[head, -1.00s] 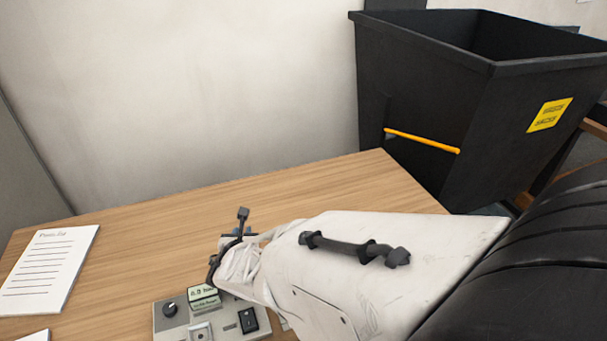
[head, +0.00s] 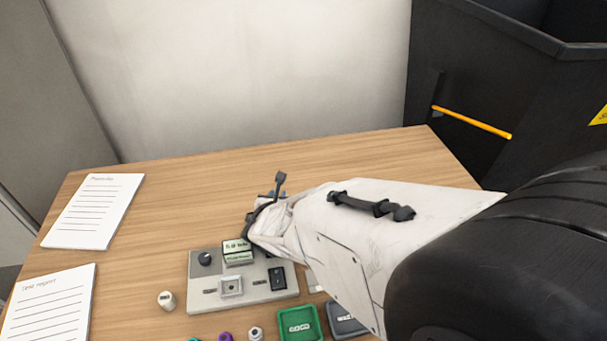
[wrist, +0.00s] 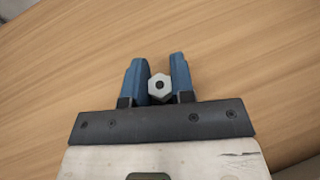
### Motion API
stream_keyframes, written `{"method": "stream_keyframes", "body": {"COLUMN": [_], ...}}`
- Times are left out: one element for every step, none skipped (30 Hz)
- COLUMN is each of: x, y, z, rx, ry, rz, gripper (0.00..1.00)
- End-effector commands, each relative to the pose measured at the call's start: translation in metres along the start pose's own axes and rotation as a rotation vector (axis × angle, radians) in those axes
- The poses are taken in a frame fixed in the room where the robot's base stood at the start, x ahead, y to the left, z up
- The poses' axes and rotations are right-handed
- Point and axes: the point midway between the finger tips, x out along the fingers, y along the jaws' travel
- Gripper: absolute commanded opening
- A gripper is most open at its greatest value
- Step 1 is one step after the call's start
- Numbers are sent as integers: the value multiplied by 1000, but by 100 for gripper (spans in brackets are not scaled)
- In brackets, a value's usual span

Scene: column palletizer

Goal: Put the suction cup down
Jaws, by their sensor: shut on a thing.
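The suction cup (wrist: 159,85) shows in the wrist view as a small grey hexagonal piece with a dark hole in its middle. It sits between the two blue fingers of my gripper (wrist: 158,68), which is shut on it. Bare wood lies behind it, and its height above the table is unclear. In the head view my gripper (head: 269,195) is over the table, behind the grey control box, mostly hidden by my wrist. The suction cup cannot be made out there.
The grey control box (head: 205,287) has a display, knob and switch. In front are a green tray (head: 299,325), a dark tray (head: 345,318) and several small parts. Papers (head: 95,212) lie at left. A black bin (head: 480,90) stands behind right.

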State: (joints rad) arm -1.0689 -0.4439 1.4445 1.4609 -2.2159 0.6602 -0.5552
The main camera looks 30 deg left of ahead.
Motion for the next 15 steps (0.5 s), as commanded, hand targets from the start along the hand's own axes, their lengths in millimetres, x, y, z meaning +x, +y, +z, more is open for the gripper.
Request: {"method": "stream_keyframes", "body": {"x": [2, 2, 3, 3, 3, 3, 3, 3, 3, 3, 3, 3, 3, 4, 4], "y": [0, 0, 0, 0, 0, 0, 0, 0, 0, 0, 0, 0, 0, 0, 0], "z": [-3, -5, -6, -6, -7, -7, -7, -7, -7, -7, -7, -7, -7, -8, -9], "rx": [0, 0, -1, -1, -1, -1, -1, 0, 0, 0, 0, 0, -1, -1, -1], "ry": [-1, -1, -2, -2, -2, -2, -2, -2, -2, -2, -2, -1, -1, -1, -1], "rz": [0, 0, 1, 1, 1, 1, 1, 1, 1, 1, 1, 1, 1, 1, 1], "gripper": [0, 0, 0, 0, 0, 0, 0, 0, 0, 0, 0, 0, 0, 0, 0]}}
